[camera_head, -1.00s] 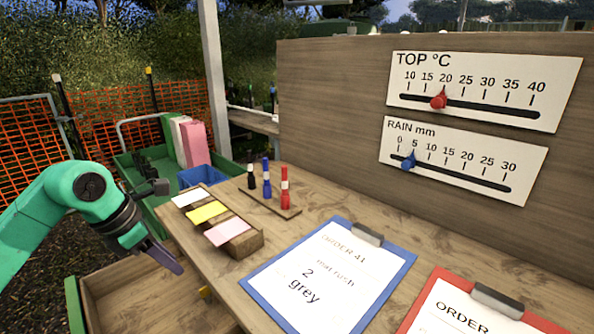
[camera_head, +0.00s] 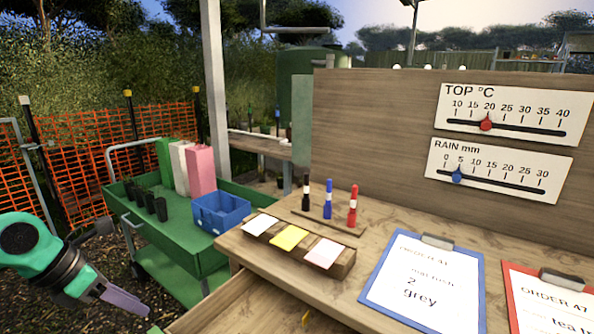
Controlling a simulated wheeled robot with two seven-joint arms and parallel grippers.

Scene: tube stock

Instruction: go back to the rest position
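My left gripper (camera_head: 124,300) is at the lower left of the head view, at the end of my green arm, left of the workbench (camera_head: 386,222) and beside the open drawer (camera_head: 235,309). Its purple-grey fingers point right and down, seen from the side, and I cannot tell whether they are apart. Nothing shows held in it. My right gripper is not in view.
A green trolley (camera_head: 176,238) with dark pots, upright bags and a blue crate (camera_head: 221,211) stands behind the gripper. The bench holds a card block (camera_head: 266,246), three markers on a stand, a blue clipboard (camera_head: 367,289) and a red clipboard (camera_head: 512,296). Orange netting (camera_head: 90,148) is farther back.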

